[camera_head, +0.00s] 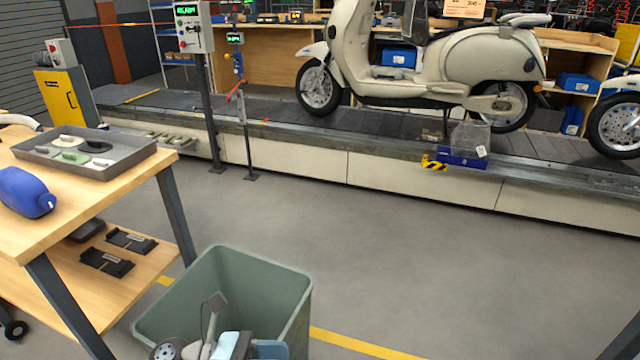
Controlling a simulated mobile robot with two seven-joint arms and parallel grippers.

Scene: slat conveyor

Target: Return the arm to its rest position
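Neither of my grippers shows in the head view, and I cannot tell how they are held. A pale rounded piece at the left edge, above the wooden table (75,205), is cut off, and I cannot tell what it is. The task's arm cannot be made out for certain here.
A grey tray (140,160) with small parts and a blue bottle (27,192) sit on the table. A green bin (290,300) holding a wheel and other parts stands on the floor. Beyond open floor, a cream scooter (490,62) stands on the slat conveyor (270,130).

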